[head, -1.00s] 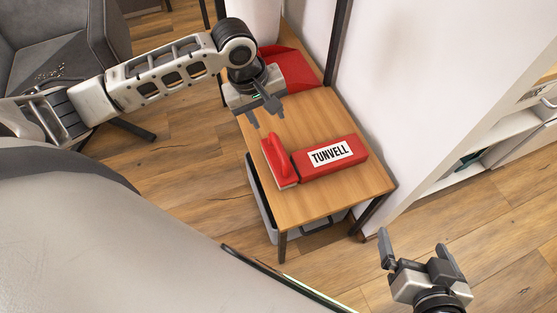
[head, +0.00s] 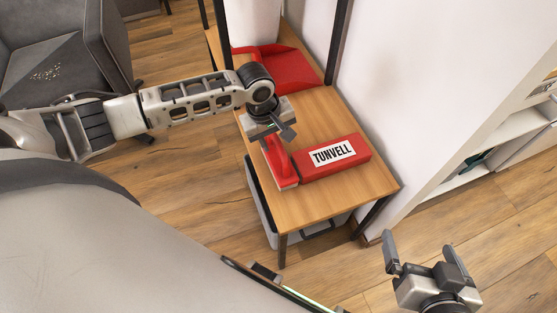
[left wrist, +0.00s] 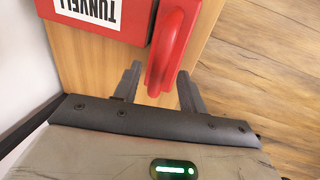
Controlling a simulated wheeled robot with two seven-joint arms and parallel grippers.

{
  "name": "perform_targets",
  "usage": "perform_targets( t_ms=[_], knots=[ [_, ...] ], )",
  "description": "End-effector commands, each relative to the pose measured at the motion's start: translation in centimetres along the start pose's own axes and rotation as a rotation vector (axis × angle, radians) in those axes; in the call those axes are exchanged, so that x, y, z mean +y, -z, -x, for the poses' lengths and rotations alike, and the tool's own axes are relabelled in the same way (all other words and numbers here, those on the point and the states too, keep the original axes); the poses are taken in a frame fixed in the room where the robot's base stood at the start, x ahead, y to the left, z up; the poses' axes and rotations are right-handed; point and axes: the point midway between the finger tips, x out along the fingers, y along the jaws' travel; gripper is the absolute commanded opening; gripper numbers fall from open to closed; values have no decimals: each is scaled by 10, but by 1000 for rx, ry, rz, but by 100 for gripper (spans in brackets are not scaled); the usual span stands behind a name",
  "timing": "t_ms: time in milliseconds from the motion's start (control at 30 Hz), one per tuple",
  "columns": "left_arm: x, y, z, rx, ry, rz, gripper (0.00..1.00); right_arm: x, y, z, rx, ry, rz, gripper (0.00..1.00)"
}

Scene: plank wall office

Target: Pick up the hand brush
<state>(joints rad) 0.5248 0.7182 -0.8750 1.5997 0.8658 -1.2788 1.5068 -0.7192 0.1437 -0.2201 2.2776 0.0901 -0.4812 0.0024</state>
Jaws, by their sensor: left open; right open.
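The hand brush (head: 279,162) is red with a pale underside and lies on the wooden table, close beside the left end of a red TUNVELL box. My left gripper (head: 275,140) is directly above the far end of the brush, pointing down. In the left wrist view the red brush handle (left wrist: 172,45) reaches between the two open fingers of my left gripper (left wrist: 160,88), with a finger on each side. I cannot tell whether either finger touches it. My right gripper (head: 419,255) is open and empty over the floor at the lower right.
The red TUNVELL box (head: 335,158) lies right next to the brush. A red dustpan-like object (head: 290,70) and a white container (head: 252,22) are farther back on the table (head: 310,205). A wall and a dark table post border the right side. A grey bin stands below.

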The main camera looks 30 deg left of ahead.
Motion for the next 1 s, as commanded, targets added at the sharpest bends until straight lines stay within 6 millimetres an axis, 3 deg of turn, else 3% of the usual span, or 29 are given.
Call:
perform_targets(
  t_ms=[33,167,467,600,633,1000],
  knots=[
    [2,-1,-12,0,-1,0,42,0,-3,-2,4,1,2,98],
    [1,0,-26,2,-1,0,42,0,-3,-2,10,3,6,98],
    [1,-1,-29,1,-1,-1,42,-1,-5,0,4,5,10,98],
    [1,-1,-28,1,-1,-1,3,-1,-6,0,3,5,9,98],
    [1,-1,-28,1,-1,-1,0,-1,-6,0,3,5,9,98],
    [2,-1,-25,1,-2,-1,0,-1,-4,1,5,5,8,98]
  ],
)
